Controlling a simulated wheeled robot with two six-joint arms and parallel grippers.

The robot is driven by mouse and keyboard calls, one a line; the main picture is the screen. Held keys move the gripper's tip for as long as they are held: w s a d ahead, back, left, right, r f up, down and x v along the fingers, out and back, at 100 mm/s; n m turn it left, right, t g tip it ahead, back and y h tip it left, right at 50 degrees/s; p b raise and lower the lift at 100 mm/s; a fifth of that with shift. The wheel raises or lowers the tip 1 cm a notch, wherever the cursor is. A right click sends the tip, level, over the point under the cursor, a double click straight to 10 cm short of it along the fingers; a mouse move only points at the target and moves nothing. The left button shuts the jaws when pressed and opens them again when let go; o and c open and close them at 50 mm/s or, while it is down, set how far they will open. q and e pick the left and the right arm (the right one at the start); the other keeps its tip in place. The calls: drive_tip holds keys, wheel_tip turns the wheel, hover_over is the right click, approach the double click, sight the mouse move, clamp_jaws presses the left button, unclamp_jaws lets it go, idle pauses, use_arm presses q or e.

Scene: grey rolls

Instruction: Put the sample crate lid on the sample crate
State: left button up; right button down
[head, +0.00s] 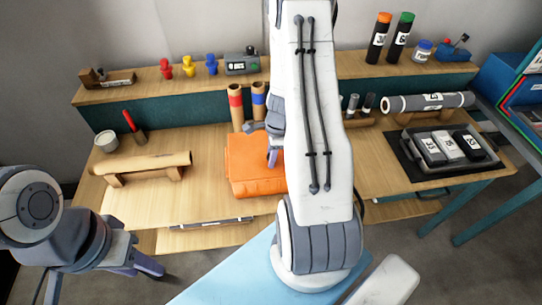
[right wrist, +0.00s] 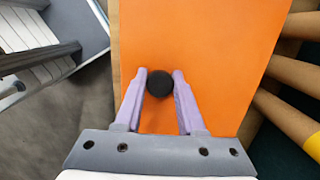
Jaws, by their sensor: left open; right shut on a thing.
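The orange sample crate lid (right wrist: 215,45) fills the middle of the right wrist view as a flat orange panel with a black round knob (right wrist: 160,84). My right gripper (right wrist: 160,82) is shut on that knob. In the head view the orange lid and crate (head: 258,182) show as one boxy shape on the bench, partly hidden by my right arm. I cannot tell whether the lid touches the crate or is slightly above it. One finger of my right gripper (head: 274,156) shows over the orange top. My left gripper (head: 146,266) is open and empty, off the bench's front left.
Upright cardboard tubes (head: 236,108) stand just behind the orange shape. A tan roll (head: 140,163) lies on a cradle at left, near a white cup (head: 107,141). A dark tray (head: 410,163) with labelled items is at right. The bench front between them is clear.

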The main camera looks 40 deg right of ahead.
drive_tip(key=shift+c, duration=2.2)
unclamp_jaws()
wheel_tip(320, 180, up, 10)
drive_tip(key=d, duration=0.1)
drive_tip(key=shift+s+r, duration=0.2)
drive_tip(key=shift+s, duration=0.2)
drive_tip(key=a+r+n+b, duration=0.1)
drive_tip(key=a+r+n, duration=0.2)
drive_tip(key=a+n, duration=0.55)
drive_tip(key=a+r+n, duration=0.3)
drive_tip(key=a+n, duration=0.2)
drive_tip(key=a, duration=0.6)
drive_tip(key=s+a+r+n+g+b, duration=0.1)
drive_tip(key=s+a+r+n+b, duration=0.1)
drive_tip(key=s+a+n, duration=1)
drive_tip(key=s+n, duration=0.4)
drive_tip(key=n, duration=0.2)
drive_tip(key=shift+a+r, duration=0.25)
drive_tip(key=shift+a, duration=0.1)
